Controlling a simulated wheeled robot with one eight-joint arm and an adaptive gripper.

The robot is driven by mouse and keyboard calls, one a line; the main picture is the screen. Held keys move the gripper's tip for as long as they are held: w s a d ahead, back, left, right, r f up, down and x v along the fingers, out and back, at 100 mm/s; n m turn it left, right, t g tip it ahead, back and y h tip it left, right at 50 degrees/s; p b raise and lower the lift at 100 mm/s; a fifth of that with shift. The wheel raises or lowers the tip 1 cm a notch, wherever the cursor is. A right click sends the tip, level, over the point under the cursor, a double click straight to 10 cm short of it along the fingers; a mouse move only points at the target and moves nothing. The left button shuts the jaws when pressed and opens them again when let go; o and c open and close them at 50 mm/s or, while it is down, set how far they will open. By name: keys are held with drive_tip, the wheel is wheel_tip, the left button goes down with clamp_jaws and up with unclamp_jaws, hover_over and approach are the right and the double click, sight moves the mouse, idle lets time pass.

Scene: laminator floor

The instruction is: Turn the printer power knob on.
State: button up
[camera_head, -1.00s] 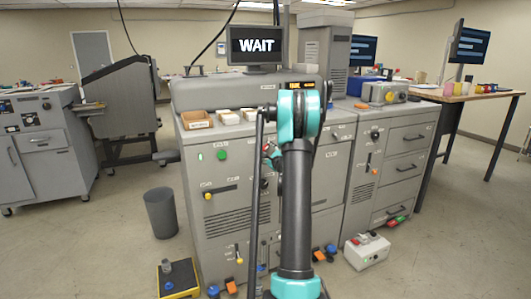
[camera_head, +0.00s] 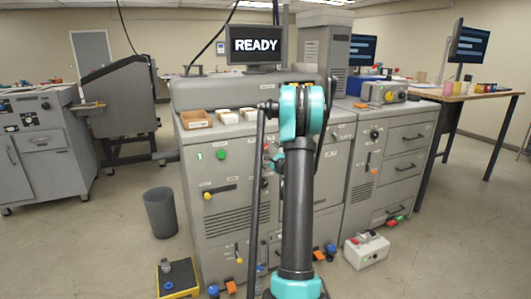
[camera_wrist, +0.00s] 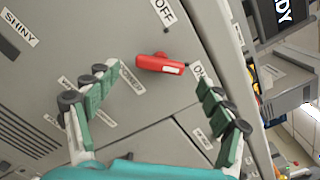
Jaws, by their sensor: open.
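The red power knob (camera_wrist: 160,63) sits on the grey machine panel in the wrist view. Its white-marked end points right, toward the ON label (camera_wrist: 198,69). The OFF label (camera_wrist: 164,12) is above it.
Small boxes (camera_head: 195,119) stand on the printer top. A grey bin (camera_head: 160,212) and a yellow-edged pedal (camera_head: 178,279) are on the floor at left. A white control box (camera_head: 366,250) is on the floor at right. A wooden table (camera_head: 470,94) stands further right.

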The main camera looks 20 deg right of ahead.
drive_tip(key=s, duration=0.8)
drive_tip(key=shift+s+d, duration=0.15)
drive_tip(key=shift+s, duration=0.25)
drive_tip(key=s+a+f+n+g+y, duration=0.1)
drive_tip(key=s+a+n+g, duration=0.1)
drive_tip(key=s+a+n, duration=0.45)
drive_tip(key=s+a+f+n+g+y, duration=0.1)
drive_tip(key=a+n+g+y, duration=0.15)
drive_tip(key=a, duration=0.65)
drive_tip(key=s+a+f+n+g+y, duration=0.1)
drive_tip(key=s+a+n+g, duration=0.1)
drive_tip(key=s+a+n, duration=0.4)
drive_tip(key=s+a+f+n+g+h, duration=0.1)
drive_tip(key=s+a+f+n+g, duration=0.15)
drive_tip(key=s, duration=0.45)
drive_tip(key=s+a+f+n+g+h, duration=0.1)
drive_tip(key=s+a+f+n+g, duration=0.1)
drive_tip(key=s+a+f+n, duration=0.35)
drive_tip(key=s+d+f+n+g+h, duration=0.1)
drive_tip(key=s+d+n, duration=0.1)
drive_tip(key=s, duration=0.4)
drive_tip(key=s+d+f+n+g+h, duration=0.1)
drive_tip(key=s+d+h, duration=0.1)
drive_tip(key=s, duration=0.4)
drive_tip(key=shift+s+f+n+g, duration=0.25)
drive_tip(key=shift+s+n+g, duration=0.1)
drive_tip(key=shift+n+g, duration=0.05)
